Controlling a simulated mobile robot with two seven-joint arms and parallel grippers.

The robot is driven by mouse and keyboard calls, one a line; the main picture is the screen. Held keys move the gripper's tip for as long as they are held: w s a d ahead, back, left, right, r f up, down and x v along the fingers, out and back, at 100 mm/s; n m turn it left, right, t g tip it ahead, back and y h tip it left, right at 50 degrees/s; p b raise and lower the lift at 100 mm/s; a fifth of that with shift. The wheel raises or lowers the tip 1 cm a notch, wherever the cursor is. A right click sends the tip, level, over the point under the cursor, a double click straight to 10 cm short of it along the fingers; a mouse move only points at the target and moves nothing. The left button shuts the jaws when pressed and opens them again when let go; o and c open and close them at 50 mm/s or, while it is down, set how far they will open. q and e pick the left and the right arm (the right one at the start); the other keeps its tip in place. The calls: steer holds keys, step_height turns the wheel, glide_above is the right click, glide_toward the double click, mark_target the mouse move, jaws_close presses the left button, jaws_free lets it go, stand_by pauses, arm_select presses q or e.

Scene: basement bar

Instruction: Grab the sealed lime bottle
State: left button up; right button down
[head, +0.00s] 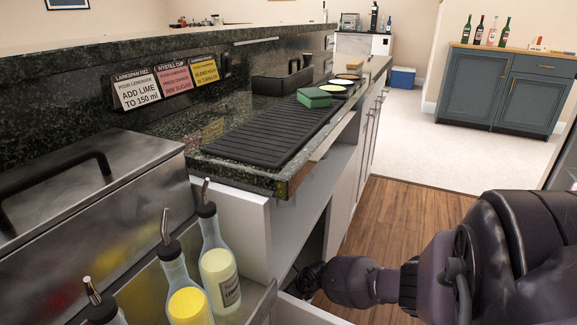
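No bottle that I can identify as the sealed lime bottle shows. Several bottles with metal pour spouts stand in a row at the lower left. The middle one (186,298) also holds yellow liquid. My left gripper is out of view.
A steel lidded box (90,190) stands left. A black ribbed mat (270,135), green sponge (314,97) and recipe cards (137,89) are on the counter. More bottles (479,30) stand on a far blue-grey cabinet (500,90). A blue cooler (403,77) sits on the floor.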

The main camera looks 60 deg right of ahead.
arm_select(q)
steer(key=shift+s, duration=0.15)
arm_select(e)
steer(key=shift+s, duration=0.25)
steer(key=c, duration=0.8)
jaws_free()
steer(key=shift+r+p, duration=0.4)
arm_select(q)
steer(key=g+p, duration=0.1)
steer(key=p, duration=0.1)
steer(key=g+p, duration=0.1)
steer(key=p, duration=0.4)
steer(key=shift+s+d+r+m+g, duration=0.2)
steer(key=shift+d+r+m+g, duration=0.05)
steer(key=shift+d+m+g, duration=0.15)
arm_select(e)
steer(key=v, duration=1)
steer(key=shift+s, duration=0.2)
